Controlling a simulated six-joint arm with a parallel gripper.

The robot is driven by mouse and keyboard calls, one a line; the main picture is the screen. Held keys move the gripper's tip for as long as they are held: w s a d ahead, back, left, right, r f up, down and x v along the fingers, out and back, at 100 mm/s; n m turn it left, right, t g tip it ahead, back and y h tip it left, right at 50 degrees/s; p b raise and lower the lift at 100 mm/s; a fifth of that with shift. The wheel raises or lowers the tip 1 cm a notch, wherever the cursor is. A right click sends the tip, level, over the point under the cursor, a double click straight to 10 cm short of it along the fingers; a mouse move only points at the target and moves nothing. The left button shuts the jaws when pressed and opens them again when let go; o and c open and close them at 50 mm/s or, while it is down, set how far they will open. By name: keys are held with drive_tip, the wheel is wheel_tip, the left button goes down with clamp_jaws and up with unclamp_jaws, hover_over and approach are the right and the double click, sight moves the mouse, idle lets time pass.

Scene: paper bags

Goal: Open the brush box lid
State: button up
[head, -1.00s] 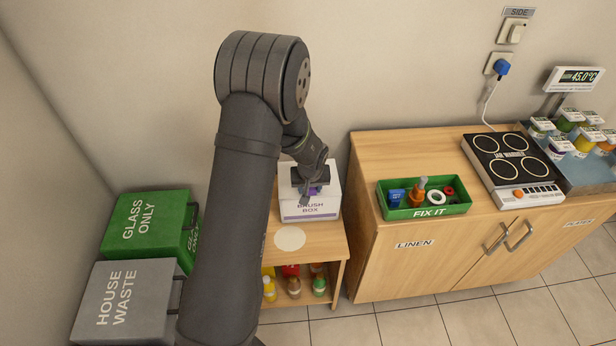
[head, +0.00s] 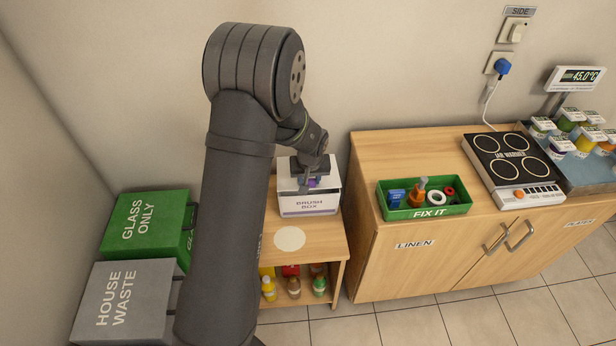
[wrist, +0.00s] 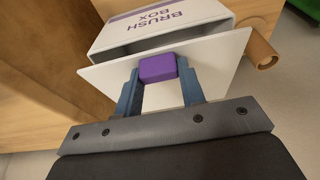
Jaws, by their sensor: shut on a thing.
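The white brush box (head: 308,206) stands on the small wooden shelf unit, its purple lettering facing front; the box also shows in the wrist view (wrist: 120,34). Its white lid (wrist: 220,72) is tilted, with a dark gap between it and the box front. The lid carries a purple knob (wrist: 158,68). My gripper (wrist: 158,75) is shut on this knob, one blue finger on each side. In the head view my gripper (head: 311,182) is over the lid, and my arm hides part of the shelf.
The wooden shelf unit (head: 325,240) has a pale round mat (head: 289,238) in front of the box and bottles below. Green (head: 140,220) and grey (head: 125,300) bins stand left.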

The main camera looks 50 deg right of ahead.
drive_tip(key=shift+w+d+r, duration=0.2)
drive_tip(key=shift+d+r, duration=0.05)
drive_tip(key=shift+r, duration=0.45)
drive_tip(key=shift+w+d+r, duration=0.2)
drive_tip(key=shift+r, duration=0.5)
drive_tip(key=shift+w+d+r, duration=0.3)
drive_tip(key=shift+r, duration=0.2)
drive_tip(key=shift+w+d+r, duration=0.25)
drive_tip(key=shift+d+r, duration=0.05)
drive_tip(key=shift+r, duration=0.25)
drive_tip(key=shift+w+d+r, duration=0.3)
drive_tip(key=shift+r, duration=0.2)
drive_tip(key=shift+w+d+r, duration=0.55)
drive_tip(key=shift+w+r, duration=0.05)
drive_tip(key=shift+r, duration=0.05)
drive_tip(key=shift+d, duration=0.1)
drive_tip(key=w+d+r, duration=0.1)
drive_tip(key=w+d, duration=0.1)
drive_tip(key=w+d+r, duration=0.1)
drive_tip(key=shift+w+d+r, duration=0.2)
drive_tip(key=shift+w+d, duration=0.15)
